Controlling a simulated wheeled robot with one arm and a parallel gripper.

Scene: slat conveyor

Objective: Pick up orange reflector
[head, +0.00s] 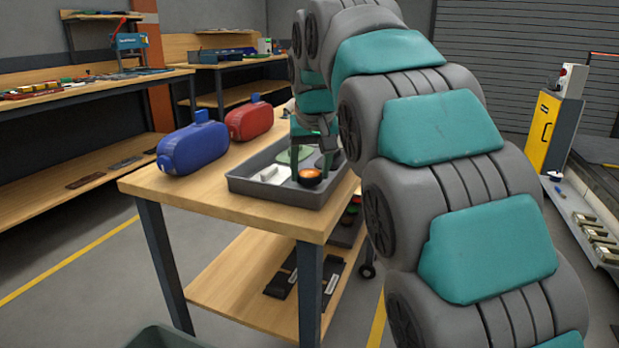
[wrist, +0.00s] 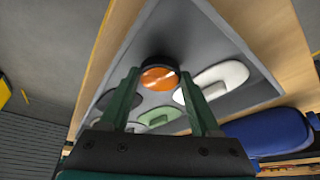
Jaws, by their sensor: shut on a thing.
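The orange reflector (head: 310,177) is a round piece with a dark rim, at the near end of the grey tray (head: 265,189) on the wooden table. In the wrist view the reflector (wrist: 160,78) sits between the tips of my two green fingers. My gripper (wrist: 159,75) is shut on it, with a fingertip at each side. In the head view my gripper (head: 315,157) reaches down into the tray, partly hidden by my arm. I cannot tell whether the reflector is clear of the tray floor.
A white piece (head: 270,175), a pale green piece (head: 294,155) and a dark round piece (wrist: 120,101) lie in the tray. A blue case (head: 192,148) and a red case (head: 249,121) stand left of it. The table's front left corner is bare.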

